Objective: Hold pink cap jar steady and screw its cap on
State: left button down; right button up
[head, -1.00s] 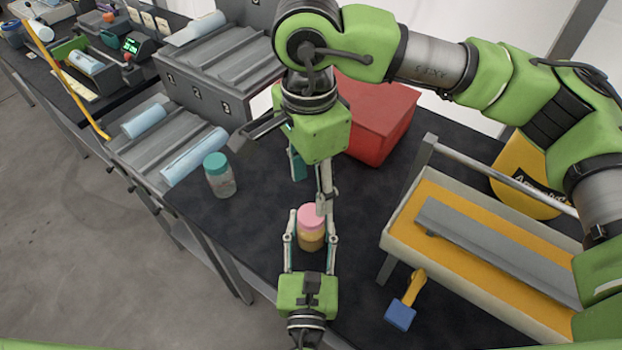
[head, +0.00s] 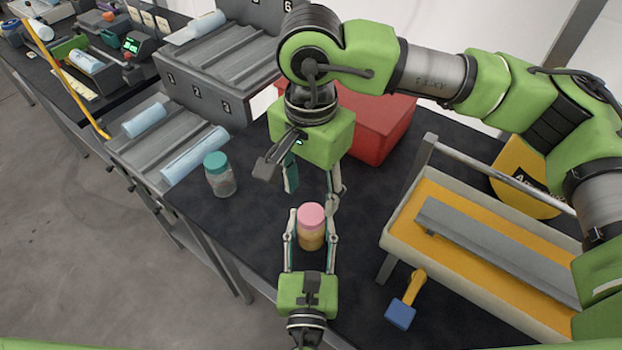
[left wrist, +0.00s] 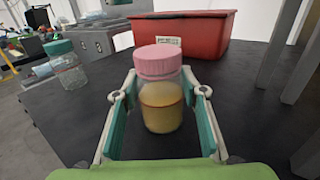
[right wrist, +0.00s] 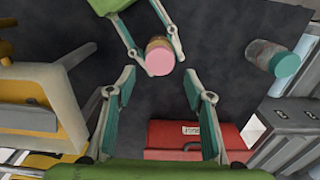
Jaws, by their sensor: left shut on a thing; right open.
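The pink cap jar (head: 311,238) stands upright on the black table, with yellowish contents. Its pink cap (head: 312,215) sits on top of the jar in the head and left wrist (left wrist: 158,62) views; whether it is tight cannot be told. My left gripper (head: 311,228) is shut around the jar's body, a finger on either side, below the cap. My right gripper (head: 313,193) is open and empty, just behind the cap in the head view. In the right wrist view its fingers (right wrist: 157,85) are spread, with the pink cap (right wrist: 160,60) ahead and apart from them.
A teal-capped jar (head: 219,178) stands to the left near the table edge. A red bin (head: 375,125) is behind my right gripper. A cream and yellow tray (head: 470,260) and a blue-headed tool (head: 400,313) are to the right. Grey racks (head: 165,140) adjoin the left.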

aim_at(311, 213)
notch_tip(311, 213, down, 6)
jog(key=shift+r, duration=0.1)
dwell(0.4)
jog(key=c, duration=1.1)
jog(key=m, duration=0.4)
jog(key=shift+c, duration=0.2)
jog(key=m, duration=1.4)
jog(key=o, duration=1.3)
